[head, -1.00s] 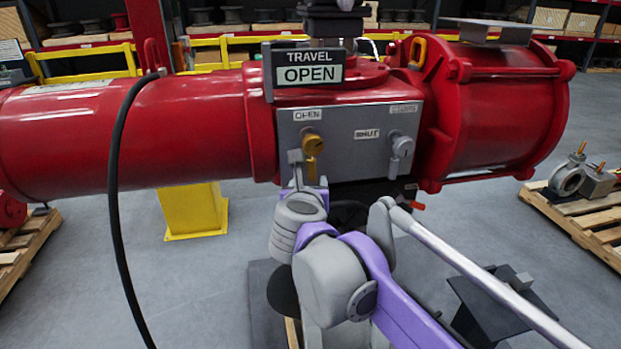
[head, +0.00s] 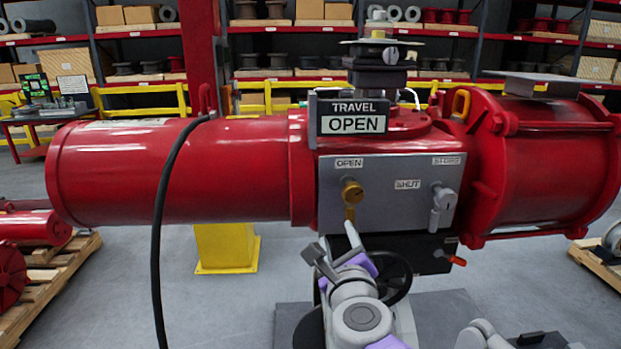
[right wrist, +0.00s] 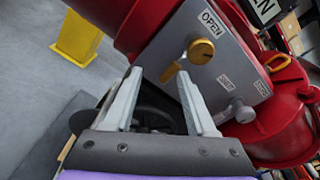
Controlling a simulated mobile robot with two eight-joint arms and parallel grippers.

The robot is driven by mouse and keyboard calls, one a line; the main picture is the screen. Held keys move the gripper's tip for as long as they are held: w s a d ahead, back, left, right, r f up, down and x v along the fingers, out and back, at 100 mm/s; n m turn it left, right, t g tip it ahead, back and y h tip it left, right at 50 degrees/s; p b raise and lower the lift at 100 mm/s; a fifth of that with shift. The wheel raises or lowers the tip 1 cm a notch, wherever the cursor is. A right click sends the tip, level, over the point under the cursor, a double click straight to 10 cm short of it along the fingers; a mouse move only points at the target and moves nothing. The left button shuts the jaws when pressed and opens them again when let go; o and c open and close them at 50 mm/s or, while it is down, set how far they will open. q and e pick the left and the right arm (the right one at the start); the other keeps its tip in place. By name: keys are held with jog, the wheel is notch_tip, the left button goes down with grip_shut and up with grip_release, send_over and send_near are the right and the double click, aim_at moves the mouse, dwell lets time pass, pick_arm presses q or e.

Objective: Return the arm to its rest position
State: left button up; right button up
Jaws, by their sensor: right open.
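The red valve actuator (head: 200,170) spans the head view, with a "TRAVEL OPEN" sign (head: 352,117) on top. Its grey panel (head: 385,200) carries a yellow knob (head: 351,192) under the "OPEN" label, its handle hanging down, and a grey knob (head: 442,197) at the right. My right gripper (head: 333,246) is just below the yellow knob in the head view. In the right wrist view its two fingers (right wrist: 158,80) are spread, with the yellow knob (right wrist: 200,51) beyond the tips and nothing held. My left gripper is not in view.
A black cable (head: 165,230) hangs in front of the red cylinder. A dark handwheel (head: 397,277) is behind my right arm. A yellow pedestal (head: 225,247) stands beneath. Pallets (head: 50,270) are at both sides.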

jog(key=s+f+n+g+y, duration=0.25)
jog(key=s+f+n, duration=0.35)
jog(key=f+n, duration=0.35)
jog(key=s+f+n+g+y, duration=0.25)
jog(key=s+f+n, duration=0.25)
jog(key=f+n, duration=0.45)
jog(key=s+d+f+n+g+h, duration=0.5)
jog(key=s+d+f+n, duration=0.4)
jog(key=s+f, duration=0.4)
jog(key=shift+d+f+n+g, duration=0.4)
jog(key=shift+d+f+g, duration=0.1)
jog(key=shift+d+g, duration=0.2)
jog(key=shift+s, duration=0.1)
